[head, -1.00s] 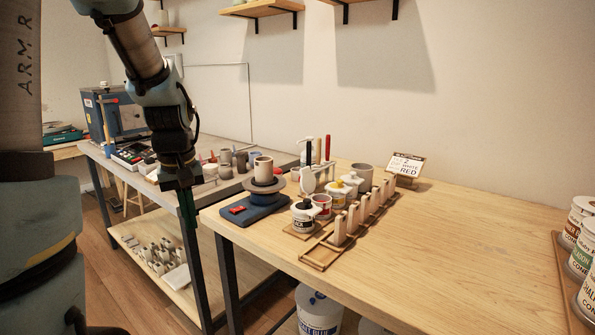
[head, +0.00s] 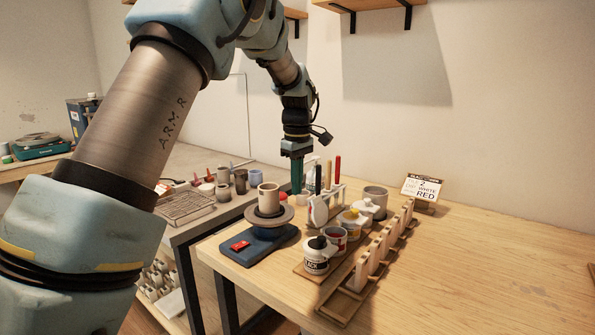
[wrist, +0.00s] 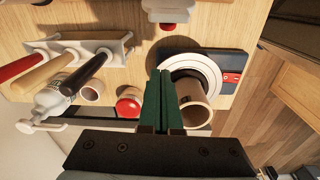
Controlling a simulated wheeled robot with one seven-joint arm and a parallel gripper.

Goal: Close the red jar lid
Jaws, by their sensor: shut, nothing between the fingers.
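The jar with the red label (head: 334,238) stands in the row of glaze jars on the table; its round top shows dark red, and I cannot make out a lid on it. In the wrist view, a small round red-topped piece (wrist: 130,102) lies between the tool holder and the turntable; I cannot tell whether it is the lid. My gripper (head: 297,190) points down behind the turntable, empty. In the wrist view its green fingers (wrist: 160,75) are together, just beside the red-topped piece and the clay cup on the turntable (wrist: 190,100).
The turntable (head: 257,240) has a blue base. The black-label jar (head: 317,258) is in front of the red one. The tool holder (head: 318,211) with upright handles stands close to my gripper. A row of pale upright pieces (head: 362,272) is on the right.

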